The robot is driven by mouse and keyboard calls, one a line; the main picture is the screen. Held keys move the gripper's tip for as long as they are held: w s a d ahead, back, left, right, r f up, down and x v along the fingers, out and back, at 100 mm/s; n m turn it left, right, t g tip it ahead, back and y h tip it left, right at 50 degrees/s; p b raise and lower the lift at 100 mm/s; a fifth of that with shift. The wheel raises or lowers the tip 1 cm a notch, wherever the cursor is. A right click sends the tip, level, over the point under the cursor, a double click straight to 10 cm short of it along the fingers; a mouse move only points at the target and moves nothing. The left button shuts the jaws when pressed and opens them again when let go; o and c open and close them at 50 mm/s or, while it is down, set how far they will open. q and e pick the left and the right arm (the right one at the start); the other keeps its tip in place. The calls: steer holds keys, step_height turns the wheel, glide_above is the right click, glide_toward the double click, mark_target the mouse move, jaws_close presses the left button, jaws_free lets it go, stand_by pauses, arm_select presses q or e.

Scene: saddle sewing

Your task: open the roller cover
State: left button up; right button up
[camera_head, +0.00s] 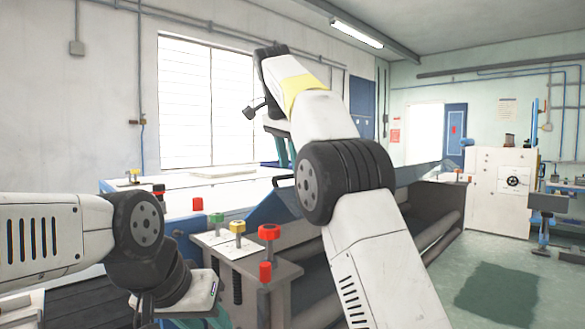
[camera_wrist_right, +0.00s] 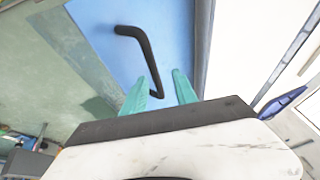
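The roller cover (camera_head: 278,207) is a blue panel tilted up along the machine, partly hidden behind my right arm in the head view. In the right wrist view the blue cover (camera_wrist_right: 105,22) fills the upper middle, with a bent black handle (camera_wrist_right: 146,50) on it. The handle (camera_head: 281,180) also shows in the head view, just below my right gripper (camera_head: 283,160). In the wrist view the teal fingers of this gripper (camera_wrist_right: 160,84) are apart, with the handle's lower end between them; contact is unclear. My left gripper (camera_head: 205,320) is low at the bottom edge, mostly cut off.
A bracket (camera_head: 240,262) with red, yellow and green knobs stands between my arms. Dark rollers (camera_head: 437,228) lie right of my right arm. A white cabinet (camera_head: 500,185) stands at the back right; the green floor (camera_head: 500,285) there is open.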

steer(key=s+a, duration=0.4)
steer(key=s, duration=0.7)
steer(key=shift+s, duration=0.15)
